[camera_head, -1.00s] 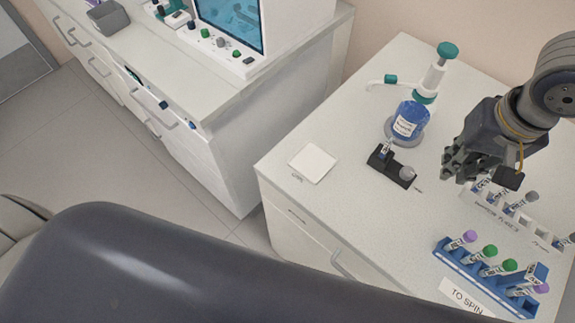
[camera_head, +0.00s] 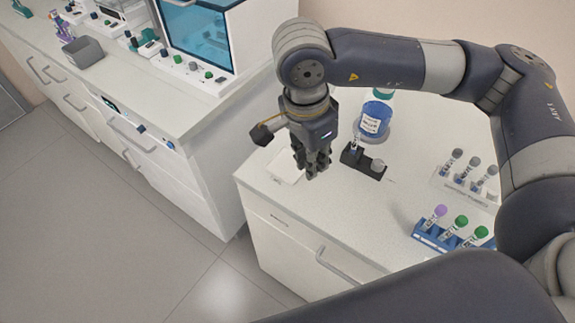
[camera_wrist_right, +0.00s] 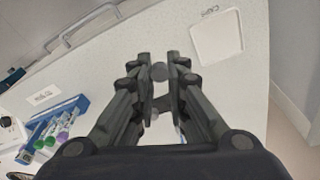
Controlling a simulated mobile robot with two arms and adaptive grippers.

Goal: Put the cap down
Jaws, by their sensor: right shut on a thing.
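My right gripper (camera_head: 313,172) is above the left part of the bench. In the wrist view its fingers (camera_wrist_right: 160,74) are closed in on a small round grey cap (camera_wrist_right: 159,72) at their tips. The cap is hard to make out in the head view. The square white pad (camera_head: 285,168) is on the bench beside and partly behind the gripper. In the wrist view the pad (camera_wrist_right: 216,40), marked CAPS, lies ahead and to the right of the fingertips, with nothing on it. My left gripper is not in view.
A black holder (camera_head: 352,156) with a tube stands right of the gripper, near a blue-filled bottle (camera_head: 374,120). A blue rack (camera_head: 428,240) and a white rack (camera_head: 453,184) hold tubes at the right. The bench's left edge is close to the pad.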

